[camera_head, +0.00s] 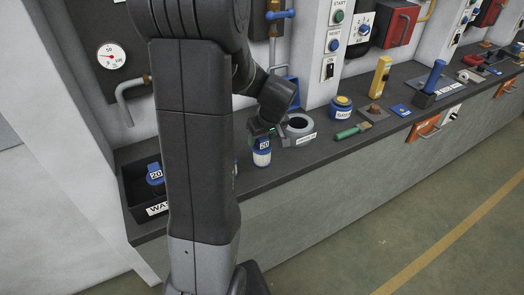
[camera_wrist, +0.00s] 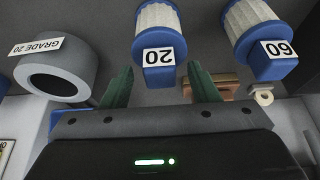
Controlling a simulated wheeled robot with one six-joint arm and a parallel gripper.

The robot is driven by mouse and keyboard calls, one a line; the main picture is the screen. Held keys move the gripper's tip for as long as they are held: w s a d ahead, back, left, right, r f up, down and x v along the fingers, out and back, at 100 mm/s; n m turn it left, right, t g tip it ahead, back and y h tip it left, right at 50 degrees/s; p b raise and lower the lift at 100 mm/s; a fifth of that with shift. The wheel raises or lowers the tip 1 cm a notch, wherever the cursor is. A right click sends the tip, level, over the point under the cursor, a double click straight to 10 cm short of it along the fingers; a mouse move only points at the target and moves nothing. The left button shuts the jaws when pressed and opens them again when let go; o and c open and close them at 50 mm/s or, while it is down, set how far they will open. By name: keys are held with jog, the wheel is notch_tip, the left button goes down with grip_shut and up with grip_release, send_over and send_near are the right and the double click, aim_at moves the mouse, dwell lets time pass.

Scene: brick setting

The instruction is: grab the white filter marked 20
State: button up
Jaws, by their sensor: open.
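The white filter marked 20 (camera_wrist: 157,58) has a pleated white body and a blue cap with a 20 label. In the head view the filter (camera_head: 262,156) stands upright on the dark bench, just right of my arm. My gripper (camera_head: 264,130) is directly above it, pointing down. In the wrist view the two green fingers of my gripper (camera_wrist: 160,82) are apart, one on each side of the blue cap. Nothing is held.
A white filter marked 60 (camera_wrist: 253,30) stands beside it. A grey ring-shaped holder labelled GRADE 20 (camera_wrist: 55,70) is on the other side. A dark waste bin (camera_head: 133,200) holds a blue-capped piece marked 20 (camera_head: 155,174). Tools and switches line the bench (camera_head: 215,181) farther right.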

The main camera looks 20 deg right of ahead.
jog(key=shift+w+f, duration=0.15)
jog(key=shift+f, duration=0.25)
grip_shut()
jog(key=shift+r, duration=0.1)
